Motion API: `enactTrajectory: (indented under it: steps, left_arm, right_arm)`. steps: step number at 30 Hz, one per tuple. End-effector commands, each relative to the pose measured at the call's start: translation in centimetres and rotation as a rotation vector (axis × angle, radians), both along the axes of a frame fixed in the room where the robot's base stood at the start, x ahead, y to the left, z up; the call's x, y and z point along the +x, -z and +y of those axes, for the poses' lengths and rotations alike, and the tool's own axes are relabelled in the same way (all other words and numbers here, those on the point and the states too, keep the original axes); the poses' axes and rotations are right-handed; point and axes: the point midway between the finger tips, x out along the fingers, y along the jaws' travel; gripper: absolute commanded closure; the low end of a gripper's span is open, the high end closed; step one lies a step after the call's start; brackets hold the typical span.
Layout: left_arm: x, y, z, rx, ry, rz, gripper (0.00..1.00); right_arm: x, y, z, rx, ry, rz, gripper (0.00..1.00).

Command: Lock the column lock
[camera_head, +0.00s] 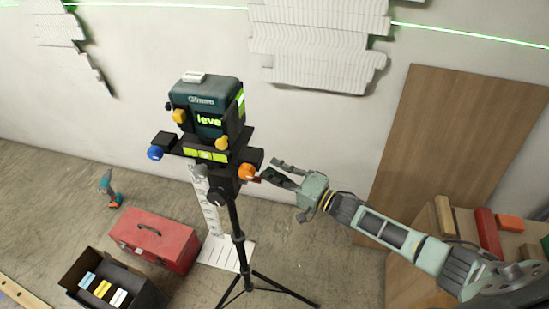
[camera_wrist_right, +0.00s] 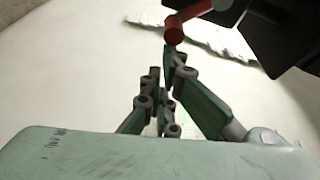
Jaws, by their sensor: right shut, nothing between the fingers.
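A dark laser level (camera_head: 208,108) with a screen reading "leve" sits on a black tripod (camera_head: 238,235). An orange knob (camera_head: 247,171) and a blue knob (camera_head: 155,153) stick out below it. A small red lever (camera_head: 255,180) shows beside the orange knob; in the right wrist view the red lever (camera_wrist_right: 175,30) hangs from a dark part. I cannot tell for certain that it is the column lock. My right gripper (camera_head: 270,172) is shut and empty, just right of the lever. Its fingertips (camera_wrist_right: 165,62) appear very close to the lever's end; contact is unclear. My left gripper is not in view.
A red toolbox (camera_head: 155,240) and an open black box (camera_head: 140,289) stand on the floor at the left, with a drill (camera_head: 109,187) behind. A brown panel (camera_head: 450,150) leans on the wall at right. White reliefs (camera_head: 315,45) hang on the wall. The tripod legs spread below.

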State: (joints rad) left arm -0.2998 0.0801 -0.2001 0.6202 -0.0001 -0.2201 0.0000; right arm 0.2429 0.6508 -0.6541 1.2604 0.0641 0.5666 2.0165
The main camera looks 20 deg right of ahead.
Motion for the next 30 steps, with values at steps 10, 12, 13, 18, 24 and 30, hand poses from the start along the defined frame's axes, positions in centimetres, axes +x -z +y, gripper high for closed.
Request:
enactTrajectory:
  steps: [10, 12, 13, 18, 24, 30]
  left_arm:
    - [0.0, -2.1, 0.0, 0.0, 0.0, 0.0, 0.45]
    - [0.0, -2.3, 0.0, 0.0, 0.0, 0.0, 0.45]
    - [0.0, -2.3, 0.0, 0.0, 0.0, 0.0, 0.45]
    - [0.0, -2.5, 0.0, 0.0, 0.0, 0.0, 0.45]
    - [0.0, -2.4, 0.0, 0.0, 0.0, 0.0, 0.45]
    - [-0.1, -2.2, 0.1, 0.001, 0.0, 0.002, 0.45]
  right_arm:
    - [-1.3, 2.1, 0.9, 0.182, -0.002, 0.271, 1.0]
    - [-1.7, 2.5, 1.1, 0.217, -0.001, 0.325, 1.0]
    - [-1.8, 2.7, 1.3, 0.233, -0.002, 0.347, 1.0]
    - [-2.5, 3.5, 1.8, 0.307, -0.002, 0.454, 1.0]
    - [-2.5, 3.5, 1.8, 0.304, -0.001, 0.448, 1.0]
    - [-2.6, 3.9, 2.0, 0.305, 0.001, 0.447, 1.0]
